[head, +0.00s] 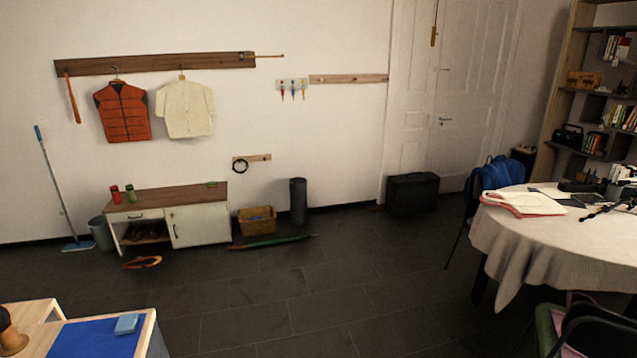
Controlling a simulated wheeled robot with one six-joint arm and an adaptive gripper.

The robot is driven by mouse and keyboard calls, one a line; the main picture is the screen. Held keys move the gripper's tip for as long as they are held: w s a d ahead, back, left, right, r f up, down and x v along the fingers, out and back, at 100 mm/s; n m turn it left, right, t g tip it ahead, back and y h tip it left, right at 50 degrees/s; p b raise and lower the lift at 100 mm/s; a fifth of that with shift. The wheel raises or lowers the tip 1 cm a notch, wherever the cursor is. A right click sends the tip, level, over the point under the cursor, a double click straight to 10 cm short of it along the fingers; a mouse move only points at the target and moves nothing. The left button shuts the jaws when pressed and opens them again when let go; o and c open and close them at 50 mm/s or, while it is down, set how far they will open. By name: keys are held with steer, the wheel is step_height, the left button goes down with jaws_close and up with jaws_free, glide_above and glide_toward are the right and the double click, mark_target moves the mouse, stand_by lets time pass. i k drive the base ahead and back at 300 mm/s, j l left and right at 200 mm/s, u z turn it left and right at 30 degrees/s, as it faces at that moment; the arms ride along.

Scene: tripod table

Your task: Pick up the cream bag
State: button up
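I see nothing that is plainly a cream bag. A flat cream piece with a reddish edge (525,201) lies on the left part of the round table, and I cannot tell whether it is a bag or folded cloth. A cream short-sleeved garment (185,110) hangs on the wall rack at the left. The round table (530,240) has a pale cloth hanging over its edge and stands at the right. My gripper is not in view.
A blue backpack (497,173) hangs on a chair behind the table; a green-seated chair (548,330) stands in front. A black case (412,192) is by the door. A low cabinet (198,222) stands at the wall. The dark floor (330,285) is clear in the middle.

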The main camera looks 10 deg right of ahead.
mark_target(523, 202)
steer(key=i, duration=3.5)
steer(key=i+z, duration=0.15)
steer(key=z, duration=0.3)
steer(key=i+z, duration=0.15)
steer(key=z, duration=0.3)
steer(key=i+j+z, duration=0.1)
steer(key=z, duration=0.8)
steer(key=j, duration=0.1)
